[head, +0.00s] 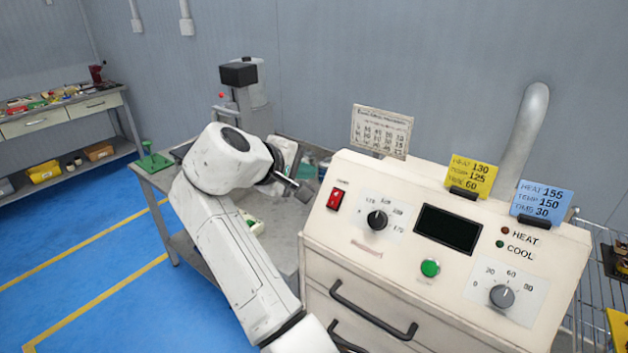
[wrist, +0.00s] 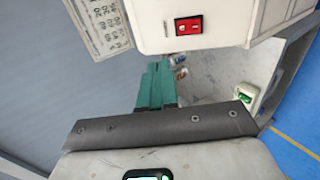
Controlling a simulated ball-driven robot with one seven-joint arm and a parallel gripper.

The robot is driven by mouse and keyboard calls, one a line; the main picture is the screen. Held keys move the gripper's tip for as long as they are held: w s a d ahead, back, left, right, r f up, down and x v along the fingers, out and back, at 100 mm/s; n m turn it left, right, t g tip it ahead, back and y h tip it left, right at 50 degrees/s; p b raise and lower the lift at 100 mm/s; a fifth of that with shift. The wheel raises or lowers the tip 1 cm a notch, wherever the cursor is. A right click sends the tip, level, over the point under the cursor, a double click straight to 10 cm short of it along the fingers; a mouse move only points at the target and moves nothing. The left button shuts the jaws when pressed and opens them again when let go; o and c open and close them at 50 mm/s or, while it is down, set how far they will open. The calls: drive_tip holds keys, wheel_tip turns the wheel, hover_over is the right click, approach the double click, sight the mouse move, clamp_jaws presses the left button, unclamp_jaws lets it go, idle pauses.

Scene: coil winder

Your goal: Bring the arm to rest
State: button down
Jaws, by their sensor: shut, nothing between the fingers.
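My white arm (head: 235,240) rises from the bottom of the head view and bends at a raised elbow. Its grey end, my gripper (head: 303,191), points right toward the left side of the cream control cabinet (head: 345,250). It is shut and holds nothing. The fingertips are small in the head view, and I cannot tell whether a gap separates them from the cabinet. In the wrist view, the cabinet (wrist: 160,35) with its red power switch (wrist: 188,26) is at the top.
The cabinet carries dials, a dark display (head: 447,228), a green button (head: 430,267), and yellow (head: 470,176) and blue (head: 541,200) cards. A grey table (head: 277,235) stands behind my arm. A side bench (head: 60,115) is far left. Blue floor (head: 80,240) is clear at left.

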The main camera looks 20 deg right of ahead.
drive_tip(key=shift+s+a+r, duration=0.3)
drive_tip(key=shift+a+r, duration=0.15)
drive_tip(key=shift+r, duration=0.1)
drive_tip(key=s+d+f+m+g+y, duration=0.1)
drive_tip(key=s+d+f+y, duration=0.1)
drive_tip(key=s+d+f, duration=0.45)
drive_tip(key=s+d+f+m+y, duration=0.15)
drive_tip(key=s+f, duration=0.25)
drive_tip(key=f, duration=0.6)
drive_tip(key=s+d+f+m+g+y, duration=0.1)
drive_tip(key=s+d+f+y, duration=0.15)
drive_tip(key=s+f, duration=0.45)
drive_tip(key=s+d+f+m+g+y, duration=0.1)
drive_tip(key=s+f, duration=0.3)
drive_tip(key=s, duration=0.5)
drive_tip(key=s+f+m+g+y, duration=0.1)
drive_tip(key=s+f, duration=0.3)
drive_tip(key=s, duration=0.5)
drive_tip(key=s+d+f+m+g+y, duration=0.1)
drive_tip(key=s+f, duration=0.3)
drive_tip(key=s, duration=0.5)
drive_tip(key=shift+s+d+m+g, duration=0.35)
drive_tip(key=shift+m+g, duration=0.15)
drive_tip(key=shift+m, duration=0.15)
